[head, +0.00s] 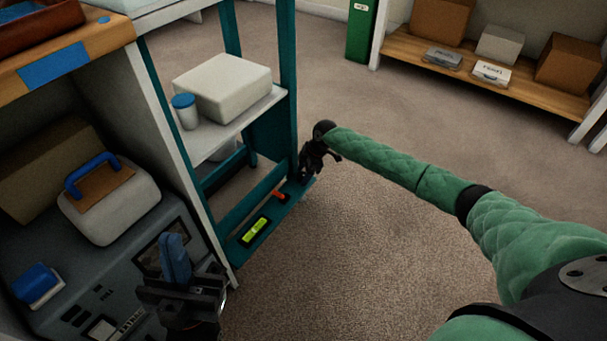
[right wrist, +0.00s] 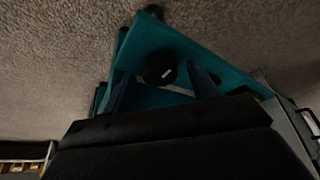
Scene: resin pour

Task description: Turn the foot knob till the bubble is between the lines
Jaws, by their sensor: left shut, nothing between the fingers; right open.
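The level vial (head: 255,231), a yellow-green strip in a dark frame, lies on the low teal base of the rack. Its bubble and lines are too small to tell apart. The foot knob (right wrist: 160,71), black and round with a white mark, shows in the right wrist view at the teal base. My right gripper (right wrist: 163,80) is open, with a dark blue finger on each side of the knob; I cannot tell whether they touch it. In the head view my right gripper (head: 307,167) is at the base's far corner and hides the knob. My left gripper (head: 174,247) is shut and empty at the lower left.
The teal rack (head: 292,90) carries a shelf with a white box (head: 222,85) and a blue-lidded jar (head: 186,112). A small red piece (head: 280,197) lies near the vial. A grey cart with a lidded container (head: 110,205) stands left. Carpet to the right is clear.

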